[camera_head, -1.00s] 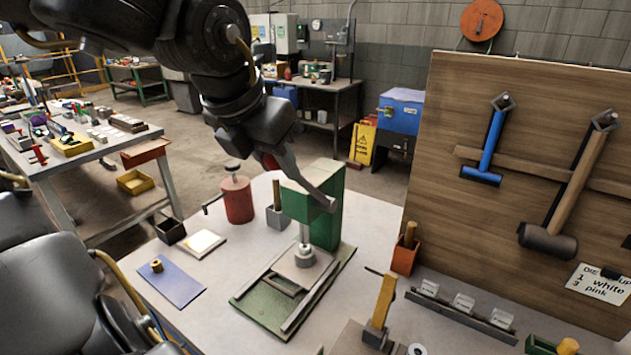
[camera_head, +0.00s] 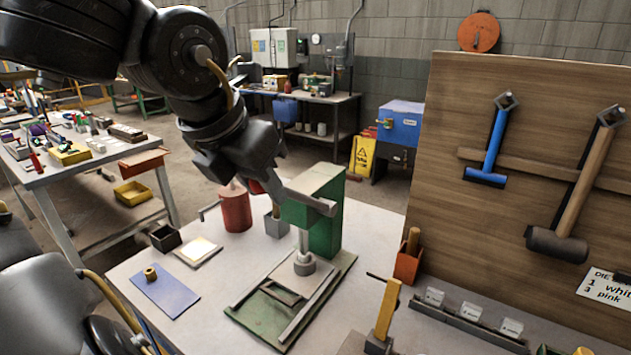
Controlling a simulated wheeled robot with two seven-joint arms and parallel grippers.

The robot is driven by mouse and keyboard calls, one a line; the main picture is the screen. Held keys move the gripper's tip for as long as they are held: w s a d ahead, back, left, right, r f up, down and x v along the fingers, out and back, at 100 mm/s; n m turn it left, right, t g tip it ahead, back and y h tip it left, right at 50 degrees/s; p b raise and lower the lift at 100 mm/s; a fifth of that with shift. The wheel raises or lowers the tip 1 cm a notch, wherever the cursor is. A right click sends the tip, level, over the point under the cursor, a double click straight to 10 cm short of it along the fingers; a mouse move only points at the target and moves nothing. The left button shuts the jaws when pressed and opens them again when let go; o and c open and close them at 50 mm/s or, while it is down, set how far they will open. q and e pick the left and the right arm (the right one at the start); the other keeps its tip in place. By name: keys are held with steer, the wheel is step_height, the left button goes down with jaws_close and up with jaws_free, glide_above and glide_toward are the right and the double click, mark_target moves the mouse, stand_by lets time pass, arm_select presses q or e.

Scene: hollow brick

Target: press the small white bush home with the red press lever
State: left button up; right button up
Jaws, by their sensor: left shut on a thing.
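The green press (camera_head: 324,225) stands on the bench with its grey lever arm (camera_head: 308,198) at the top, sloping gently. The lever's red grip (camera_head: 257,186) shows only in part at my left gripper (camera_head: 254,180), which is shut on it; the fingers are mostly hidden by the wrist. The press ram (camera_head: 304,240) points down onto a grey round piece (camera_head: 304,265) on the press bed. I cannot make out the small white bush there; it may be hidden under the ram. My right gripper is not in view.
A red can (camera_head: 236,208), a grey holder (camera_head: 276,222), a dark box (camera_head: 165,237) and a pale pad (camera_head: 198,251) stand left of the press. A brass bush (camera_head: 151,274) sits on a blue mat (camera_head: 170,290). A tool board (camera_head: 530,150) stands at right.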

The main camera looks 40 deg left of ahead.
arm_select(q)
steer(key=shift+f, duration=0.2)
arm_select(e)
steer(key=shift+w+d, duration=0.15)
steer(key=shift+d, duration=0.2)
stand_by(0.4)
